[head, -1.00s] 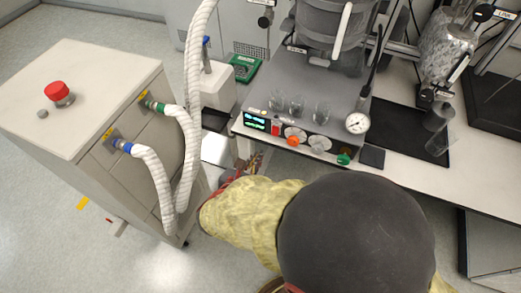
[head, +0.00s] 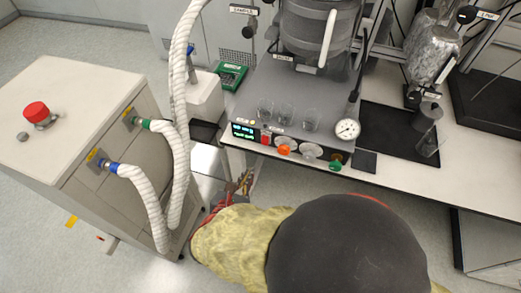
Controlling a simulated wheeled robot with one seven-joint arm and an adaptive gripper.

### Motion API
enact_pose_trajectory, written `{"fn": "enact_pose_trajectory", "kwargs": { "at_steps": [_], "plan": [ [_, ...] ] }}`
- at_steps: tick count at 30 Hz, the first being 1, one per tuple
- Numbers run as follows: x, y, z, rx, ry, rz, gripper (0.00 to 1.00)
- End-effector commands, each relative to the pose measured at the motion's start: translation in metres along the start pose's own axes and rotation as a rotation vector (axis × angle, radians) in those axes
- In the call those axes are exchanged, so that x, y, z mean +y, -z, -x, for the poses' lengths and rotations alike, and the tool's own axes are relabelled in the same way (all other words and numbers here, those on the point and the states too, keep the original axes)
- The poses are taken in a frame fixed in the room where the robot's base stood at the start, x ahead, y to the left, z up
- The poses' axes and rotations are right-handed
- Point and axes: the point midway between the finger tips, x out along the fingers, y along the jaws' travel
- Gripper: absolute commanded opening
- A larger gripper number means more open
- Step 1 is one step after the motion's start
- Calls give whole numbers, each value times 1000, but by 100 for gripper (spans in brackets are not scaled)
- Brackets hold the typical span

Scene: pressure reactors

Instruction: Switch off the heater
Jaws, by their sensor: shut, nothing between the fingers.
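The heater's grey control unit (head: 240,106) stands on the white bench under the reactor vessel. Its front panel has a lit display with green-blue digits (head: 243,131), a red switch (head: 265,137), an orange knob (head: 284,150), pale round dials (head: 312,150) and a green knob (head: 336,164). My gripper (head: 246,180) is below and in front of the panel's left part, apart from the red switch. It is shut and empty. My arm, in a yellow cover with a dark round joint, fills the lower middle and hides the floor there.
A grey cabinet (head: 75,110) with a red button (head: 37,112) and white hoses (head: 150,200) stands at left. A pressure gauge (head: 347,129) and glass beakers (head: 287,115) sit on the unit. A black tray (head: 395,130) lies at right on the bench.

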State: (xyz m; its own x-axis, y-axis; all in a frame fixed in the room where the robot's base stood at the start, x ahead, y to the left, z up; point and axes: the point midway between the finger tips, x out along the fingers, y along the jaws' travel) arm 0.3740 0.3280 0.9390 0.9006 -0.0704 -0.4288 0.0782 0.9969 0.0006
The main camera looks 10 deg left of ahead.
Motion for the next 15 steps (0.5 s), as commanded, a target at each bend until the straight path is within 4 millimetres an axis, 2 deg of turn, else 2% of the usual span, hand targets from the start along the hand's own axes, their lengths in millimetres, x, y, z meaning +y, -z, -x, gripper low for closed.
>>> {"fn": "enact_pose_trajectory", "kwargs": {
  "at_steps": [5, 8, 15],
  "plan": [
    [0, 1, -6, 0, 2, 0, 0],
    [-1, 2, -17, 1, 3, 0, 0],
    [-1, 3, -62, 1, 4, -2, 0]
  ]
}}
